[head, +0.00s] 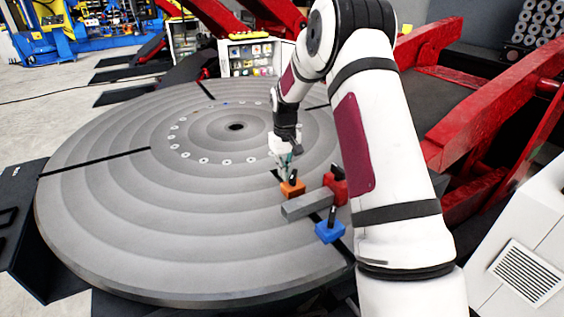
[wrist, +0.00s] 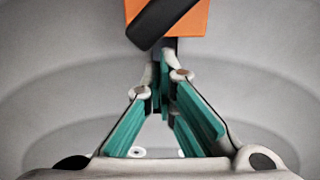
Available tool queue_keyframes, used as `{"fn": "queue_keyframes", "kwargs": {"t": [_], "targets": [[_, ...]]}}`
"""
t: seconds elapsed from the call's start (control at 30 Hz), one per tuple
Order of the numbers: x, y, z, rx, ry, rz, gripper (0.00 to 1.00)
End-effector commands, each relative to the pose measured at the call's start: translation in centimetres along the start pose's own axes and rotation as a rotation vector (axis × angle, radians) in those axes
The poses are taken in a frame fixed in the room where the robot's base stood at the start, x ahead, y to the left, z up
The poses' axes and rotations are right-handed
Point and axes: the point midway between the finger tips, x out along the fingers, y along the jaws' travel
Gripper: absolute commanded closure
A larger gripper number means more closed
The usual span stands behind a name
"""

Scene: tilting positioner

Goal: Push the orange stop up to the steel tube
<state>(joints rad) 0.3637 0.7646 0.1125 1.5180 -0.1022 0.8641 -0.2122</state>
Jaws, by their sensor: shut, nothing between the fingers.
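The orange stop (head: 292,188), a small block with a black handle on top, sits on the round grey table on the far side of the steel tube (head: 307,205). The tube is a grey square bar lying flat. I cannot tell whether stop and tube touch. My gripper (head: 287,174) is shut and empty, pointing down just behind the stop, on the side away from the tube. In the wrist view the orange stop (wrist: 192,18) is at the top edge, just ahead of my fingertips (wrist: 165,72). Contact is unclear, and the tube is out of that view.
A red block (head: 336,188) stands at the tube's right end, and a blue block (head: 329,231) with a black handle is on its near side. The grooved round table (head: 120,210) is clear to the left. Red beams (head: 490,110) rise at the right.

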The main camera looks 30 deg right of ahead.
Motion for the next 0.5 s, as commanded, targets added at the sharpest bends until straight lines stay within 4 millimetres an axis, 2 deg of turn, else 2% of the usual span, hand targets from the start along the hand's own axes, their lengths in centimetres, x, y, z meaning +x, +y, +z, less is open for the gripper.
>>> {"fn": "queue_keyframes", "kwargs": {"t": [0.1, 0.5], "targets": [[-0.01, -0.01, 0.66, 0.000, -0.001, 0.000, 1.00], [0.00, 0.01, 1.02, 0.000, -0.001, 0.000, 1.00]]}}
